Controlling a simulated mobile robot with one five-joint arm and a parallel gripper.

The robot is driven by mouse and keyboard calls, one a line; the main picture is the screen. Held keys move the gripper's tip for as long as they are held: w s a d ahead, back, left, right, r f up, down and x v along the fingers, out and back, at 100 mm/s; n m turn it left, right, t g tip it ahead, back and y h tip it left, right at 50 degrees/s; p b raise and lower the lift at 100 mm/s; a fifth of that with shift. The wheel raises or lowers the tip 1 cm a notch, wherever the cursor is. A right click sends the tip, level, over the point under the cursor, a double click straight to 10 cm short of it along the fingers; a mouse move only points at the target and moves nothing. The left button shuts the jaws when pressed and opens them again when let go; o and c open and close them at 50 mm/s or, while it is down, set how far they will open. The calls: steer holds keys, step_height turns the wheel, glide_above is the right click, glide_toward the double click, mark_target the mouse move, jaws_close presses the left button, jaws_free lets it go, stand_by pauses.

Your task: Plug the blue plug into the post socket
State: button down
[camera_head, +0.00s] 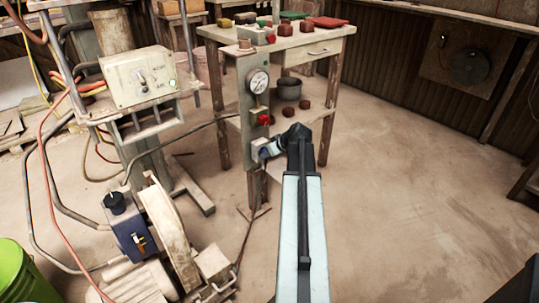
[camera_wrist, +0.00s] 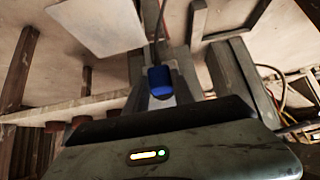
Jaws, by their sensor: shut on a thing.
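The blue plug (camera_wrist: 160,83) shows in the wrist view just beyond the dark edge of my gripper, with a dark cable running away from it. In the head view, my gripper (camera_head: 271,150) is at the post, shut on the blue plug (camera_head: 265,153), of which only a little shows. The post socket is a pale box (camera_head: 258,144) on the grey post, below the red knob. The plug is close up against this box. My gripper hides the contact, so I cannot tell whether the plug is seated.
The post carries a round gauge (camera_head: 258,82) and a red knob (camera_head: 264,119). A wooden table (camera_head: 290,42) with several blocks stands behind it. A grinder-like machine (camera_head: 165,225) and hoses are at left. The floor at right is clear.

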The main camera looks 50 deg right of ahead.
steer(key=shift+w, duration=0.2)
steer(key=c, duration=1)
jaws_free()
steer(key=p+v, duration=0.5)
steer(key=v, duration=0.2)
steer(key=shift+s+r+p, duration=0.25)
steer(key=shift+r+p, duration=0.1)
steer(key=shift+a, duration=0.1)
